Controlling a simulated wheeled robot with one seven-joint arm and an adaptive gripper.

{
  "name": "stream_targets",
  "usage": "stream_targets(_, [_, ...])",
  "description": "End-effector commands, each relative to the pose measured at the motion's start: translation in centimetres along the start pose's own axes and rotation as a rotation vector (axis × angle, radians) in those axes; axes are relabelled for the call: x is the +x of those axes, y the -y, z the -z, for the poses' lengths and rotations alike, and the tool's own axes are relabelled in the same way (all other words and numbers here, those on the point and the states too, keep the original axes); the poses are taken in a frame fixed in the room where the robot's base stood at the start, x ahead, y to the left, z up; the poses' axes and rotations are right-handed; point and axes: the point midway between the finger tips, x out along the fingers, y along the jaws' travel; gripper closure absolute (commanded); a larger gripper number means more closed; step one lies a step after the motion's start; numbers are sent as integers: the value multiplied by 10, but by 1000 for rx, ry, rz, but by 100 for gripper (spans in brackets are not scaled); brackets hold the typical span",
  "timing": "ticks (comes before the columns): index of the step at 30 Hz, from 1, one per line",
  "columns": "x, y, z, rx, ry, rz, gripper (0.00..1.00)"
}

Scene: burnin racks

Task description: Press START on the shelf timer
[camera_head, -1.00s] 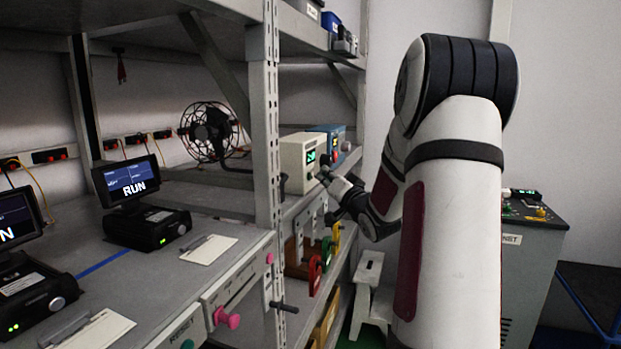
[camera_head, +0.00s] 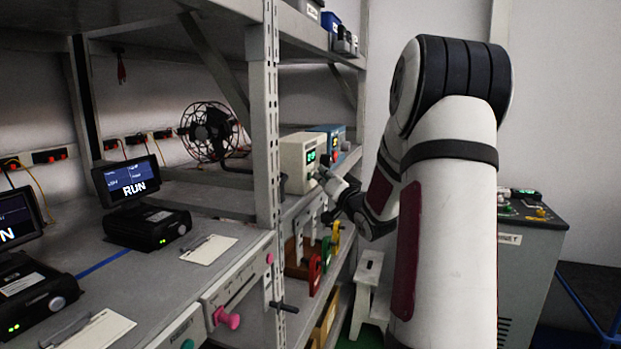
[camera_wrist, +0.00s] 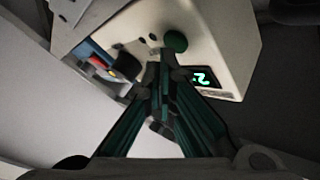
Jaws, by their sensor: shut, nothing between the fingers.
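The shelf timer is a cream box (camera_head: 296,165) with a lit green display, on the shelf beyond the upright post. In the wrist view its cream face (camera_wrist: 220,35) fills the upper middle. A round green button (camera_wrist: 176,41) and the lit display (camera_wrist: 202,77) show on that face. My gripper (camera_head: 324,174) is at the front of the box, its fingers shut and empty. In the wrist view the closed fingertips (camera_wrist: 158,62) lie just below and left of the green button. I cannot tell whether they touch the face.
A blue box (camera_head: 333,136) stands beside the timer, farther along the shelf. The perforated upright post (camera_head: 265,130) stands left of the timer. Coloured handles (camera_head: 315,275) hang on the shelf below. A fan (camera_head: 208,132) and screens reading RUN (camera_head: 127,180) are left.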

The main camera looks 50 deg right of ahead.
Motion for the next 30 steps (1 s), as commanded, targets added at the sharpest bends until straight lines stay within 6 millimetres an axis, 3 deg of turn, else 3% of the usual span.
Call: stream_targets(30, [6, 4, -5, 0, 1, 1, 100])
